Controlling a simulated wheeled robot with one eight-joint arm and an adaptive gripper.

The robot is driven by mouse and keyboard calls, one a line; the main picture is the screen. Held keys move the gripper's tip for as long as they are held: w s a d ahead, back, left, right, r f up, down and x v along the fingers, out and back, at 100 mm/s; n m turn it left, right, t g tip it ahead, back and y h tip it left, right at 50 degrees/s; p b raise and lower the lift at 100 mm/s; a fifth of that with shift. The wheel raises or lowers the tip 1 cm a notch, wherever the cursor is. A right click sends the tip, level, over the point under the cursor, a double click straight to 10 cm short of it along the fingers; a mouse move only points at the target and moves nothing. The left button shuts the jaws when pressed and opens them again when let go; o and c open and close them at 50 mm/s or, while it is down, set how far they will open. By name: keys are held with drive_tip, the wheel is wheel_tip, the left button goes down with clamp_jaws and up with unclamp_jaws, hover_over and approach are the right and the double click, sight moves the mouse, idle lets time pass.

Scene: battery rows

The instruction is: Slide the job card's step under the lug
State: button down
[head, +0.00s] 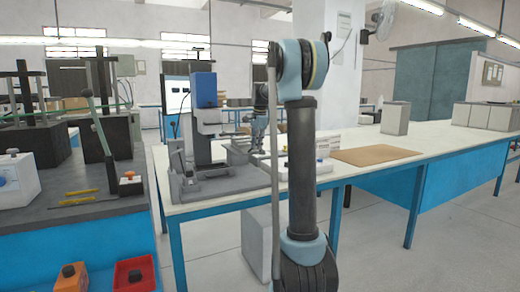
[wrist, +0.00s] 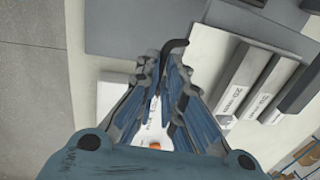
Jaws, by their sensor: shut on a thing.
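My gripper (wrist: 164,72) is shut around a dark hooked piece (wrist: 175,46) in the wrist view; the fingers hide most of it. In the head view my gripper (head: 256,143) is low over the pale table, just right of the blue-and-grey upright machine (head: 205,105). Pale step blocks with printed labels lie right of my fingers in the wrist view: one marked 20 (wrist: 238,80) and another (wrist: 268,97). A white printed surface with an orange spot (wrist: 154,145) shows between the fingers; I cannot tell whether it is the job card. I cannot make out the lug.
A grey plate (wrist: 240,30) lies beyond my fingertips. In the head view a tan mat (head: 375,156) and a grey box (head: 395,118) sit farther right on the table. A dark bench (head: 75,190) with battery-like units stands left, across a narrow gap.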

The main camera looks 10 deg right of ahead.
drive_tip(key=shift+w+a, duration=0.25)
drive_tip(key=shift+w, duration=0.5)
drive_tip(key=shift+w+a, duration=0.2)
drive_tip(key=shift+w, duration=0.55)
drive_tip(key=shift+r, duration=0.1)
drive_tip(key=c, duration=1.7)
unclamp_jaws()
drive_tip(key=shift+w, duration=0.1)
drive_tip(key=r, duration=0.4)
drive_tip(key=s+r, duration=0.1)
drive_tip(key=r, duration=0.2)
drive_tip(key=s+r, duration=0.1)
drive_tip(key=r, duration=0.3)
drive_tip(key=shift+d+r, duration=0.3)
drive_tip(key=shift+s, duration=0.1)
